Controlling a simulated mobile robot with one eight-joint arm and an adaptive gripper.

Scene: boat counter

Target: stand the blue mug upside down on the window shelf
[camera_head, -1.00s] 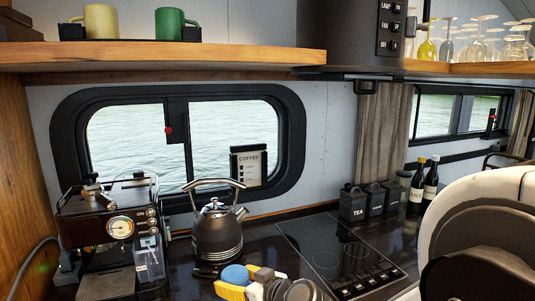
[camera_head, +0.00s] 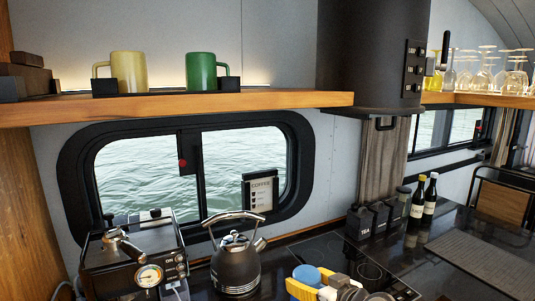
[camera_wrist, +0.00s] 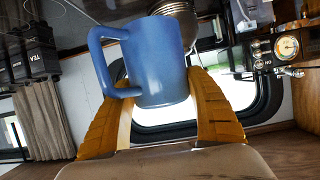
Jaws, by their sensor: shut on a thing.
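The blue mug (camera_wrist: 155,62) is held between the yellow fingers of my gripper (camera_wrist: 153,85), which is shut on it. Its handle points left in the wrist view, where the scene looks upside down. In the head view the mug (camera_head: 307,274) shows only as a small blue rounded part at the bottom edge, beside my gripper (camera_head: 318,286). I cannot tell surely which end of the mug is up. The wooden window shelf (camera_head: 200,106) runs above the window, higher than the mug. It carries a cream mug (camera_head: 128,71) and a green mug (camera_head: 201,72).
Dark holders stand by both shelf mugs, and brown boxes (camera_head: 25,80) sit at the shelf's left end. The shelf right of the green mug looks clear, up to a dark column (camera_head: 370,55). Below are an espresso machine (camera_head: 135,262), a kettle (camera_head: 236,265) and dark canisters (camera_head: 375,218).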

